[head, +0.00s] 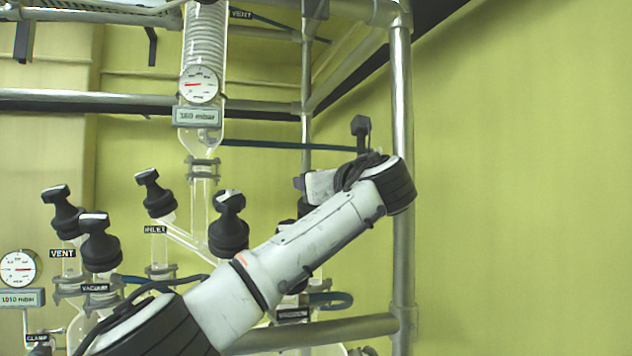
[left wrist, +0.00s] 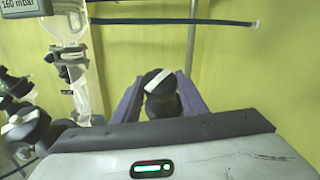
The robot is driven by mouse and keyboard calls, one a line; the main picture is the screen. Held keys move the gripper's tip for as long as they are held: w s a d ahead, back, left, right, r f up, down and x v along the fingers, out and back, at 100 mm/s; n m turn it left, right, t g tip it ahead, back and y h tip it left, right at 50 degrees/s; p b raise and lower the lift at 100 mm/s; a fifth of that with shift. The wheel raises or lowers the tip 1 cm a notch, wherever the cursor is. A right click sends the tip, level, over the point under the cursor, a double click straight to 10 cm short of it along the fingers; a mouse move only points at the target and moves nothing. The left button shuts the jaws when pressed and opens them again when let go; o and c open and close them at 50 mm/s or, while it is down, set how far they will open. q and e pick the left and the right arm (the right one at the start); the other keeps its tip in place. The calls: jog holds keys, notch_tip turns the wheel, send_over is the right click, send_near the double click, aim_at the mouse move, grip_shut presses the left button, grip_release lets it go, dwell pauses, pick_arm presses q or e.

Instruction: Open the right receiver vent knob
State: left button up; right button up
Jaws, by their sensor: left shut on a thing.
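A black knob (left wrist: 162,103) with a white bar across its top sits between the two purple fingers of my left gripper (left wrist: 160,86) in the left wrist view. The fingers are shut on its sides, and the white bar lies diagonally. In the head view my left arm reaches up to the right across the right receiver. It hides most of this knob and its label, so I cannot read there which one it is. My right gripper is in neither view.
Other black knobs stand left of the arm: one marked VENT (head: 62,212), one marked VACUUM (head: 99,242), one at the inlet (head: 155,193) and one in the middle (head: 229,224). A steel post (head: 402,235) stands close right of my wrist. The right wall side is clear.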

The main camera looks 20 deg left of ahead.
pick_arm(q)
jog(key=shift+n, duration=0.3)
jog(key=o, duration=1.1)
jog(key=shift+c, duration=0.2)
